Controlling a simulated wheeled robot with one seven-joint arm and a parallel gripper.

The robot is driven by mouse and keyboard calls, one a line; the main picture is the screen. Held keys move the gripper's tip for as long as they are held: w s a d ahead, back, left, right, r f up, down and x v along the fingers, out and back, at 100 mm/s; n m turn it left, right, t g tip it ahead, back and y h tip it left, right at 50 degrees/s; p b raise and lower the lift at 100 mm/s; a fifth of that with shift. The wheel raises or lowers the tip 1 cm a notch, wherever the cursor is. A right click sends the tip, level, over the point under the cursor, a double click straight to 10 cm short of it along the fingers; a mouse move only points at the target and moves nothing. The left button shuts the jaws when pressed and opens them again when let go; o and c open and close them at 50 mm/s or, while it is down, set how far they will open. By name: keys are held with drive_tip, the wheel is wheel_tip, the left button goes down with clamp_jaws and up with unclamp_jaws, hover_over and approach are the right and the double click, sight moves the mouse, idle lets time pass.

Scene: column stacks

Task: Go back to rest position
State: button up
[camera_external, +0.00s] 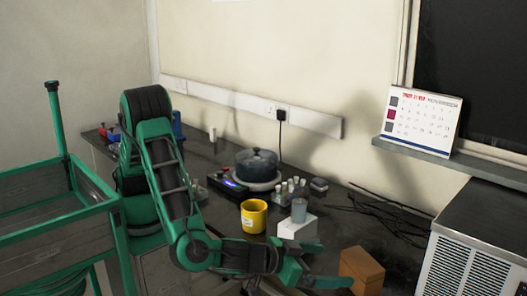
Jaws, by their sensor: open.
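My gripper (318,265) is low at the bottom centre, at the front of the dark bench (342,208). Its two green fingers point right and are spread apart, with nothing seen between them. A wooden block (362,270) stands just right of the fingertips; I cannot tell if they touch. A white block (297,228) with a grey cup (299,210) on top stands just behind the upper finger. My arm is bent, running down from its shoulder at left to the gripper.
A yellow mug (254,216) stands behind my wrist. Farther back are a dark lidded pot (257,166) and a rack of vials (291,190). Loose black cables (385,212) and a metal-grilled unit (477,250) lie to the right. A green cart (50,215) stands at left.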

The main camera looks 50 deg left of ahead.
drive_tip(key=w+a+r+n+g+y, duration=0.1)
drive_tip(key=w+a+r+g+y, duration=0.1)
drive_tip(key=w+a, duration=0.7)
drive_tip(key=w+a+r+n+g+y, duration=0.1)
drive_tip(key=w+a+r+y, duration=0.1)
drive_tip(key=w+a, duration=0.75)
drive_tip(key=w+a+r+g+y, duration=0.15)
drive_tip(key=a+g, duration=0.25)
drive_tip(key=a, duration=1.2)
drive_tip(key=s+a+r+m+g, duration=0.1)
drive_tip(key=s+a+m+g, duration=0.2)
drive_tip(key=s+a, duration=1.6)
drive_tip(key=a+g, duration=0.2)
drive_tip(key=shift+m+g, duration=0.3)
drive_tip(key=shift+m, duration=0.1)
